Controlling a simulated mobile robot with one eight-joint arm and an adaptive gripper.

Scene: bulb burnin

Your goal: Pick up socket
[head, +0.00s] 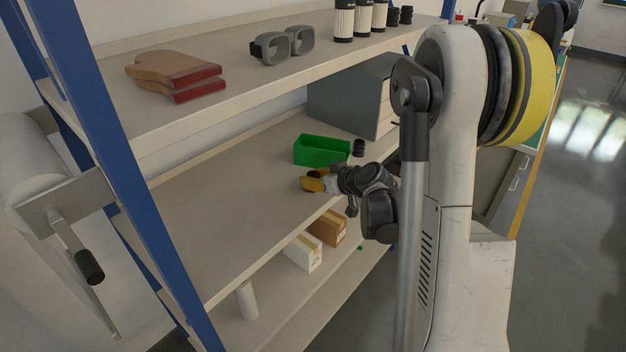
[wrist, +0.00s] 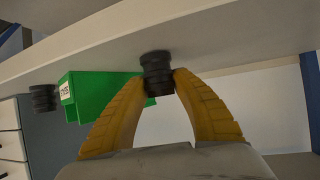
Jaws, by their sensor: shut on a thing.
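My gripper (head: 309,180) is over the middle shelf in the head view. In the wrist view, its yellow fingers (wrist: 163,82) are closed on both sides of a black ribbed socket (wrist: 158,72). The held socket's end is close to the shelf surface; I cannot tell if it touches. In the head view the held socket is mostly hidden by the fingers. A second black socket (head: 358,147) stands at the right of the green bin (head: 309,153); it also shows in the wrist view (wrist: 42,98).
The middle shelf (head: 215,205) is bare at the left. A grey drawer cabinet (head: 345,108) stands behind the bin. The upper shelf (head: 150,118) holds gloves (head: 175,75), goggles (head: 282,45) and several cylinders. Boxes (head: 303,252) sit on the shelf below. A blue post (head: 120,150) rises at the left.

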